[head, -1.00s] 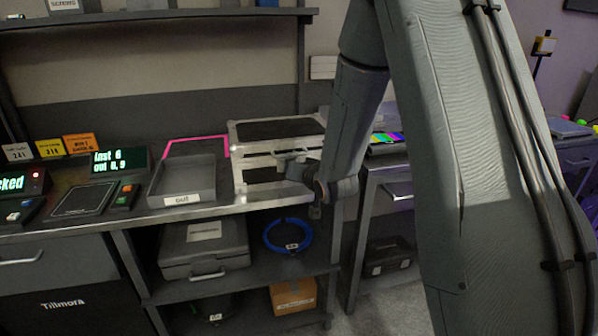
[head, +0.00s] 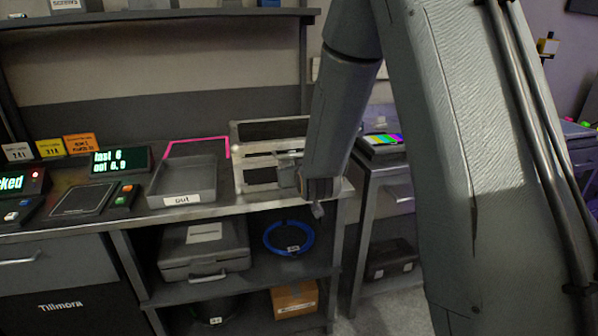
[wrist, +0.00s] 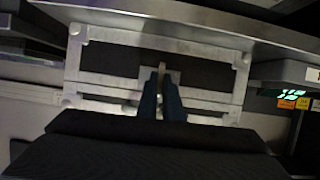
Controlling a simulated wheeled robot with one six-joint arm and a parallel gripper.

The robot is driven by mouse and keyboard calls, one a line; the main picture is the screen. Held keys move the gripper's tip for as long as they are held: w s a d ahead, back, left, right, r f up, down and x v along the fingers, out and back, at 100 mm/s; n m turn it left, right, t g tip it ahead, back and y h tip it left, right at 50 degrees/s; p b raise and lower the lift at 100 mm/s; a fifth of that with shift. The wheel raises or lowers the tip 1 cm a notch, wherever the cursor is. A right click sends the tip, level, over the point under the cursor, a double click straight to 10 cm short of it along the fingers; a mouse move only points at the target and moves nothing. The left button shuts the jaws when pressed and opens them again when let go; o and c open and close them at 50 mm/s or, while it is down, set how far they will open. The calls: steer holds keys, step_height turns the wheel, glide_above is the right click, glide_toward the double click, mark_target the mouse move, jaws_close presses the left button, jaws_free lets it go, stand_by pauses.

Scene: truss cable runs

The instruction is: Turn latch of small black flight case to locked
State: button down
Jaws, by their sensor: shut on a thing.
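The small black flight case (head: 262,131) with silver edges stands on the worktop, partly hidden behind my arm in the head view. In the wrist view the case (wrist: 110,61) shows its dark panels and silver frame across the middle. My gripper (wrist: 161,80) is at the front of the case, with its two dark fingers close together. They are shut on a small pale piece, which looks like the latch (wrist: 161,72), at the case's middle. How far the latch is turned cannot be told. In the head view my gripper (head: 287,176) is by the case's front face, mostly hidden.
A grey tray marked "out" (head: 183,199) stands left of the case, with a pink outline (head: 229,148) behind it. A lit display (head: 121,160) is further left. Below are a grey case (head: 204,256), a blue cable coil (head: 289,251) and a cardboard box (head: 294,299).

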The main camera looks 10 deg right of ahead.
steer(key=c, duration=1.9)
jaws_free()
steer(key=shift+a, duration=0.1)
steer(key=shift+w+d, duration=0.1)
steer(key=shift+d, duration=0.1)
steer(key=v, duration=0.8)
steer(key=shift+b, duration=0.4)
